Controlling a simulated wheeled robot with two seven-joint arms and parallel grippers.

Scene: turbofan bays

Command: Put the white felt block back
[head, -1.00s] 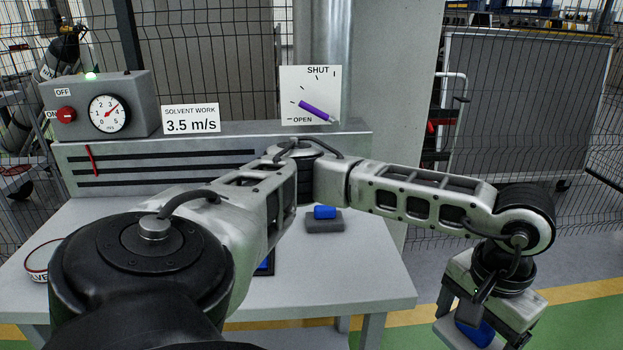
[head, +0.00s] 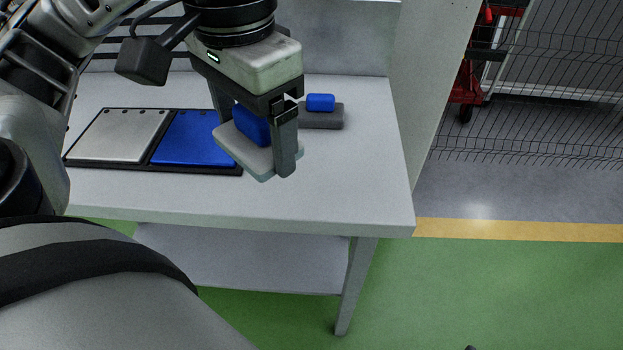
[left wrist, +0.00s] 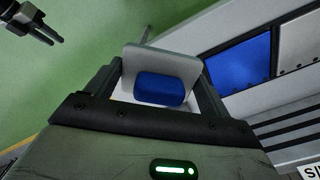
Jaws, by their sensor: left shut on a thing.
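The white felt block (head: 243,154), a pale flat pad with a blue grip (head: 250,124) on top, is held in my left gripper (head: 256,142). The left wrist view also shows the white pad (left wrist: 160,59) and blue grip between the fingers. A grey block (head: 322,117) with its own blue grip rests on the table behind and to the right. A dark two-pronged part, probably my right gripper (left wrist: 42,30), shows at the corner of the left wrist view.
A black-framed tray (head: 190,170) on the table holds a silver plate (head: 120,135) and a blue plate (head: 192,138) side by side. The table (head: 350,190) is bare at its front right. A wire fence (head: 540,120) stands beyond, at right.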

